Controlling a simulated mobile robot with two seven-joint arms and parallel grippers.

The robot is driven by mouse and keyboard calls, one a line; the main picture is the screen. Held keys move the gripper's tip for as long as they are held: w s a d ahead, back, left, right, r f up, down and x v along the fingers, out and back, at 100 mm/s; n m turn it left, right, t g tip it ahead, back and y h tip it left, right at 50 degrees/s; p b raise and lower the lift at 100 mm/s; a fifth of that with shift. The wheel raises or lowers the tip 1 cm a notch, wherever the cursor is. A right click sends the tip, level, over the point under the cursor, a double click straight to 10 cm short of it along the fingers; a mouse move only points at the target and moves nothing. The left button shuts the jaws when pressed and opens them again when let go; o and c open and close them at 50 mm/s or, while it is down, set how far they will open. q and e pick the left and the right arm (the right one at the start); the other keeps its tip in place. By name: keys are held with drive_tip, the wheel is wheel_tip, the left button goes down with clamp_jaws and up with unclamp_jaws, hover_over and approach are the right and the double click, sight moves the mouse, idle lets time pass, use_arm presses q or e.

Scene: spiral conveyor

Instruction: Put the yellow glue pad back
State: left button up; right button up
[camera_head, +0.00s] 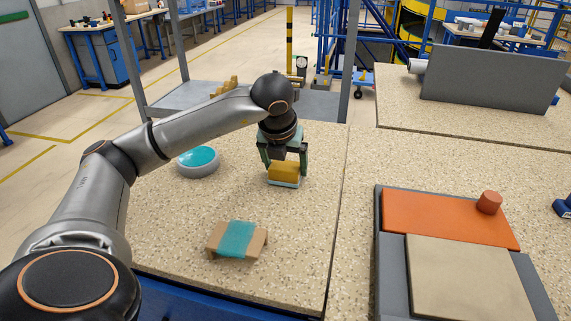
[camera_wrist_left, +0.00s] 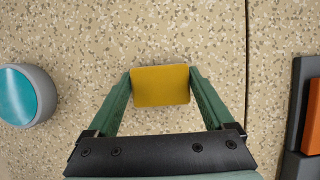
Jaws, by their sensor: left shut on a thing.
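The yellow glue pad (camera_head: 284,171) is a small block between the fingers of my left gripper (camera_head: 285,165), near the back of the left speckled table. The left gripper points down and is shut on the pad's two sides. In the left wrist view the pad (camera_wrist_left: 160,86) shows its flat yellow top between the green fingertips (camera_wrist_left: 160,80). A pale strip shows along the pad's lower edge in the head view; I cannot tell whether the pad touches the table. My right gripper is not in view.
A round grey container with a teal top (camera_head: 198,161) stands left of the gripper, also in the left wrist view (camera_wrist_left: 38,97). A brown block with a teal band (camera_head: 236,239) lies nearer me. An orange panel with a knob (camera_head: 440,218) is at right. Bare table surrounds the pad.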

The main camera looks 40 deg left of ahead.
use_arm(q)
drive_tip(key=shift+f, duration=0.2)
drive_tip(key=o, duration=1.2)
drive_tip(key=shift+c, duration=0.2)
drive_tip(key=w+p+v, duration=0.1)
drive_tip(key=p+v, duration=0.1)
drive_tip(key=v, duration=1)
drive_tip(key=shift+r, duration=0.45)
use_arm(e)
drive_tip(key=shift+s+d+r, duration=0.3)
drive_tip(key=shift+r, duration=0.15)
